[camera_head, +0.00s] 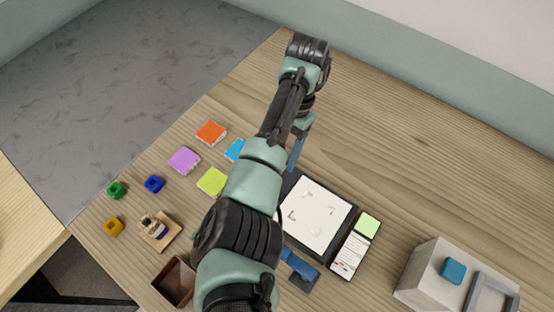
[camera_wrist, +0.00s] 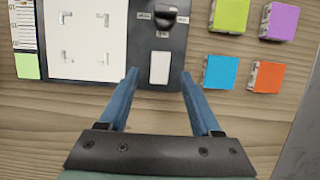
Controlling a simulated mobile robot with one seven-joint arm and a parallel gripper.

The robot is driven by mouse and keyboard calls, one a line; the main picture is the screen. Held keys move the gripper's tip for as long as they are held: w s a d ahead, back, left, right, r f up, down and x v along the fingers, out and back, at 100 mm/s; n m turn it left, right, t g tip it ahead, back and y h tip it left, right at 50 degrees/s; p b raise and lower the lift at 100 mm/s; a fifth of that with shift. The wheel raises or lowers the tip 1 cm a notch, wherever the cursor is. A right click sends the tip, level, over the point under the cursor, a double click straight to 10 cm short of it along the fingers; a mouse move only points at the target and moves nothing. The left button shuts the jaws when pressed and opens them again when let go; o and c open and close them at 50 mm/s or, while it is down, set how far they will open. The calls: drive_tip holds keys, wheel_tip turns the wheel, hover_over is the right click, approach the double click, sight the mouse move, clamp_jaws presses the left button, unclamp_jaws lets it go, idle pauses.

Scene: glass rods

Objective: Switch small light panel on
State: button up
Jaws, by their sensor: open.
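A black board (camera_wrist: 120,42) bears a large white square panel (camera_wrist: 84,38) with corner marks, and a small pale rectangular panel (camera_wrist: 159,68) to its right in the wrist view. A dark knob (camera_wrist: 165,14) with small labels on both sides sits above the small panel. The small panel looks greyish white, with no clear glow. In the head view the large panel (camera_head: 316,215) shows beside my arm, which hides the small panel and knob. My gripper (camera_wrist: 159,76) is open and empty, its blue fingers on either side of the small panel's lower end in the picture; contact cannot be told.
Lime (camera_head: 212,181), purple (camera_head: 184,160), orange (camera_head: 211,133) and blue (camera_head: 235,150) pads lie left of my arm. A printed card with a green patch (camera_head: 368,225) lies right of the board. A grey box (camera_head: 428,270) stands at the right. The upper right tabletop is clear.

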drive_tip(key=p+v, duration=0.4)
drive_tip(key=v, duration=0.5)
drive_tip(key=shift+r, duration=0.3)
